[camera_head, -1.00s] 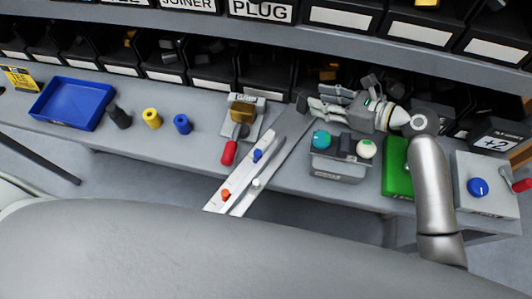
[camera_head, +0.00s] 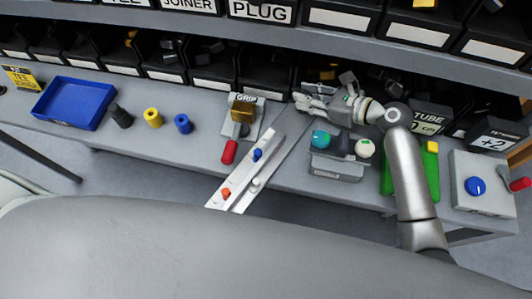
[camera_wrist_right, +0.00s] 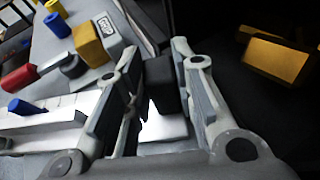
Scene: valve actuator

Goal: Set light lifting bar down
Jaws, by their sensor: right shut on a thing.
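Two long pale bars lie side by side at a slant over the bench's front edge. The left one (camera_head: 240,178) carries a blue and an orange-red knob; the right, greyer one (camera_head: 268,165) has a white knob. I take the greyer one as the light lifting bar. My right gripper (camera_head: 300,102) is low at its upper end. In the right wrist view its fingers (camera_wrist_right: 155,85) stand on either side of a dark block (camera_wrist_right: 165,85) above a white flat piece (camera_wrist_right: 162,128). Whether the bar touches the bench is unclear. The left gripper is out of view.
A grip fixture with a brass block (camera_head: 243,112) and red handle (camera_head: 229,152) is left of the gripper. A grey button box (camera_head: 338,168) and green board (camera_head: 431,180) are right. Bins line the back. A blue tray (camera_head: 73,103) is far left.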

